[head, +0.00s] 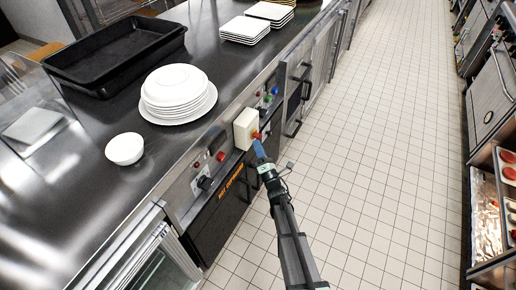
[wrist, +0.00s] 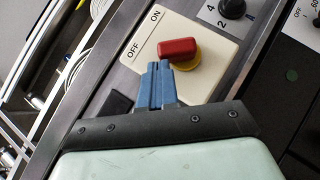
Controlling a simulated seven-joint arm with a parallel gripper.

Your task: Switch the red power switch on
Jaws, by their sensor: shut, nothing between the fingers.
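The red power switch (wrist: 177,49) is a red handle on a yellow round base, set on a cream box marked OFF and ON. In the wrist view the handle lies across the panel, and its left end is below the ON lettering. The cream box (head: 244,128) stands out from the counter front in the head view, with the red switch (head: 256,134) on its face. My gripper (wrist: 158,66) has blue fingers, shut with nothing between them. Its tips are right beside the switch's lower left side; I cannot tell whether they touch it. The gripper also shows in the head view (head: 258,146).
The counter front carries other knobs and buttons, including a black knob (wrist: 232,8) near the switch. A stack of white plates (head: 178,92), a white bowl (head: 125,148) and a black tray (head: 115,55) stand on the counter. The tiled floor (head: 350,150) to the right is clear.

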